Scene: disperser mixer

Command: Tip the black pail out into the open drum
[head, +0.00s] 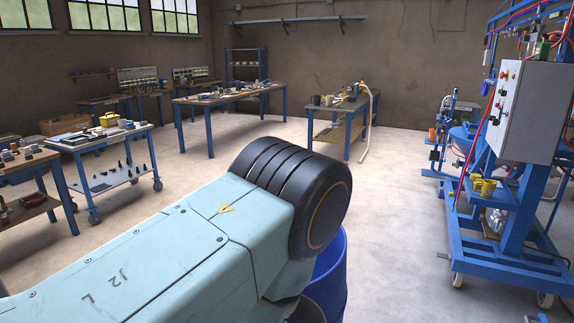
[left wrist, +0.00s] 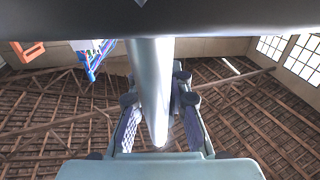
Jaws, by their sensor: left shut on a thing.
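A blue drum (head: 334,272) stands on the floor at the lower middle of the head view. My left arm hides most of it, including its opening. In the left wrist view my left gripper (left wrist: 158,100) is shut on a smooth pale-grey bar (left wrist: 150,75), probably the pail's handle. A dark band (left wrist: 150,18) crosses the top of that view; it may be part of the black pail, but its shape and tilt cannot be told. No pail shows clearly in the head view. The left wrist view faces the roof beams. My right gripper is not in view.
A blue-framed machine with a grey control box (head: 530,110) stands at the right. A workbench (head: 340,108) and a long table (head: 225,95) stand behind. A wheeled cart (head: 105,150) stands at the left. The floor (head: 400,180) between drum and machine is clear.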

